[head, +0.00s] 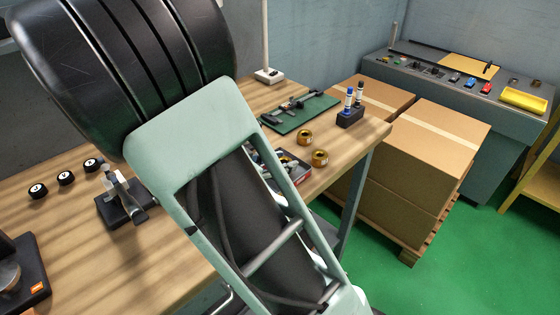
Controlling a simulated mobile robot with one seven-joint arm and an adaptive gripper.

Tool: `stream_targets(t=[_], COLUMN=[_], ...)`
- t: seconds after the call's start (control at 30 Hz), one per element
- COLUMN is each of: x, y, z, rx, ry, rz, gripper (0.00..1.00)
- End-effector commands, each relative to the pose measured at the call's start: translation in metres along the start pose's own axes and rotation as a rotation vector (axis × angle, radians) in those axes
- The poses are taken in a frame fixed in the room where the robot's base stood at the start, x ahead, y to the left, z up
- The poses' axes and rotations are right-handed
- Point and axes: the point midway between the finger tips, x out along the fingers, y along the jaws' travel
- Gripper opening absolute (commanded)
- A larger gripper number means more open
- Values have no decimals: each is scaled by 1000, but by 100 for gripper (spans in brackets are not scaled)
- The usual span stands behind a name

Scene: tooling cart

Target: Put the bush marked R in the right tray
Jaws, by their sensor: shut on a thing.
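Two brass-coloured bushes, one behind (305,137) and one in front (319,158), stand on the wooden bench top right of my arm. No R mark can be read on either. A dark tray (303,172) with small parts in it sits beside them, partly hidden by my arm. I cannot tell whether it is the right tray. My gripper is not in view; my large black and pale green arm links fill the middle and upper left and hide much of the bench.
Three black knobs with white tops (65,178) and a small clamp-like fixture (122,200) stand on the left bench. Cardboard boxes (440,145) and a grey cart with a yellow tray (523,101) stand right.

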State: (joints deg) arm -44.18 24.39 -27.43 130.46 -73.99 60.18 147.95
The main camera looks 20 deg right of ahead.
Motion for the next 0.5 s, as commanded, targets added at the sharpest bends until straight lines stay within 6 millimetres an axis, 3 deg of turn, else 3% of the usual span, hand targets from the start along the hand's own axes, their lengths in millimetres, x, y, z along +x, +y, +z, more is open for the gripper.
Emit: stream_targets(t=[0.07, 0.1, 0.23, 0.5], x=[1, 1, 1, 0], y=[0, 0, 0, 0], z=[3, 2, 2, 1], rx=[1, 0, 0, 0], ry=[1, 0, 0, 0], rz=[0, 0, 0, 0], gripper=[0, 32, 46, 46])
